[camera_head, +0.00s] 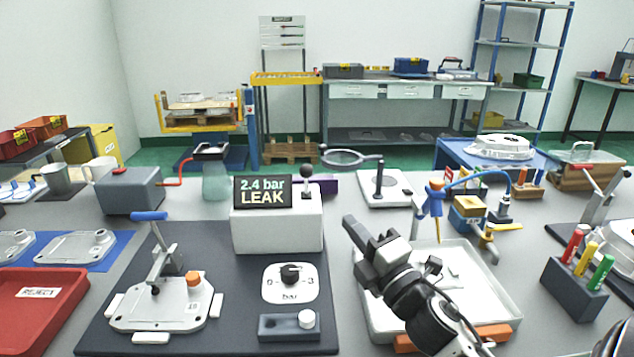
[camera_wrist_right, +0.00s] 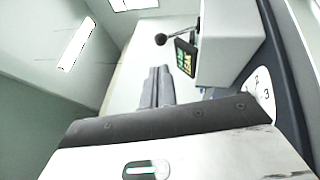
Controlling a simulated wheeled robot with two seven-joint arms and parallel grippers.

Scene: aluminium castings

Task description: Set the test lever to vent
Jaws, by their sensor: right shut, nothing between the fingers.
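The leak tester is a white box (camera_head: 277,228) on the dark mat, and its display (camera_head: 262,191) reads "2.4 bar LEAK". The test lever (camera_head: 307,173) stands upright at the box's top right, with a dark ball knob. In the right wrist view the lever's knob (camera_wrist_right: 161,39) is beyond the fingertips, and the white box (camera_wrist_right: 222,45) is to the right. My right gripper (camera_head: 349,222) is shut and empty, to the right of the box and apart from the lever. It also shows in the wrist view (camera_wrist_right: 158,72). My left gripper is out of view.
A pressure dial (camera_head: 290,283) lies in front of the box. A clamped casting (camera_head: 160,308) with a blue-handled clamp is at left. A white tray (camera_head: 508,300) lies under my right arm. A magnifier (camera_head: 345,158) stands behind the box, to its right.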

